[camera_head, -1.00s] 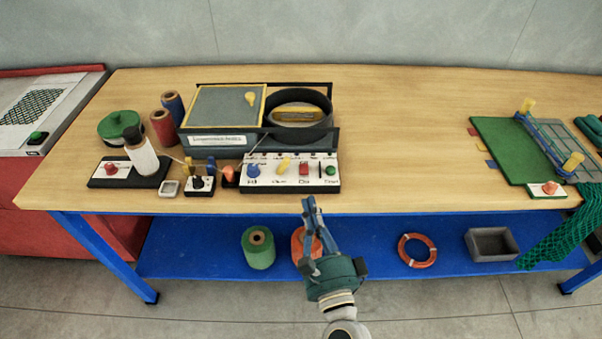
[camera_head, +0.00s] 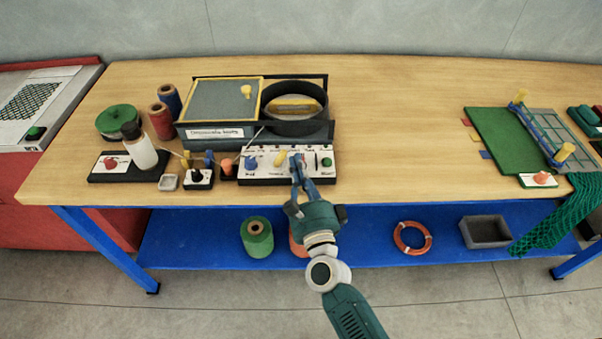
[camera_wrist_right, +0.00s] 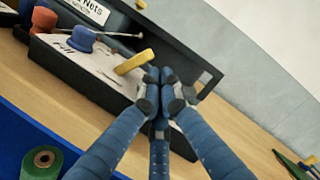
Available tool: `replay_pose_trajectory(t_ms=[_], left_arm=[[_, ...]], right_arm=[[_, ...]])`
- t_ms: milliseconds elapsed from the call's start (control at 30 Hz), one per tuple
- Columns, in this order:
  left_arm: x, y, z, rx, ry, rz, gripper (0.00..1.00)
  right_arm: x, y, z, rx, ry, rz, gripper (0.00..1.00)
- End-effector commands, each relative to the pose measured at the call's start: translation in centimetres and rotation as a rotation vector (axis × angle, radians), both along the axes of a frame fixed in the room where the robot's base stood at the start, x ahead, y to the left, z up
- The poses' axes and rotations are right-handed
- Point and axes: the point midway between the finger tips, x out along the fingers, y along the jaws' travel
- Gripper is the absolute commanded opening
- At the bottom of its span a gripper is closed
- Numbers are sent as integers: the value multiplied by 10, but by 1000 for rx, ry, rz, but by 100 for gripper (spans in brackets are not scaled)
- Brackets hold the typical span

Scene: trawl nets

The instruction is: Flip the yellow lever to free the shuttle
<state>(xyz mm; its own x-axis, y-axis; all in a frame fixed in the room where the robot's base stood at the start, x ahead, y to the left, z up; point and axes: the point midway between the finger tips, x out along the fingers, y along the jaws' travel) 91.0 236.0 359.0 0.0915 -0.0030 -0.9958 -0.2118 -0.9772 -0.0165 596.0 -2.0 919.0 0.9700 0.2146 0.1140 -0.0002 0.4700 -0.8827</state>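The yellow lever (camera_head: 281,157) stands on the white-topped control panel (camera_head: 262,172), between a blue knob (camera_head: 251,162) and my right gripper (camera_head: 296,160). It shows in the right wrist view (camera_wrist_right: 133,61), tilted, just beyond and left of my fingertips (camera_wrist_right: 160,82). The right gripper's fingertips are together with nothing visible between them; they are over the panel, and I cannot tell if they touch the lever. The yellow shuttle (camera_head: 296,104) lies in the round dark holder (camera_head: 296,127) behind the panel. The gripper hides the panel's red button. My left gripper is not in view.
A green knob (camera_head: 326,162) is right of my gripper. A small joystick box (camera_head: 198,179), a white bottle (camera_head: 143,150) and several spools stand left. A green board with netting (camera_head: 490,135) is at the right. The middle of the table is clear.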

Motion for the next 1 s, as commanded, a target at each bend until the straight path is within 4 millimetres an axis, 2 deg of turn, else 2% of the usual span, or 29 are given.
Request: replay_pose_trajectory(t_ms=[400,1000], left_arm=[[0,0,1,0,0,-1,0],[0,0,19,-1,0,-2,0]], right_arm=[[2,0,0,-2,1,-1,0],[2,2,6,-101,1,-1,0]])
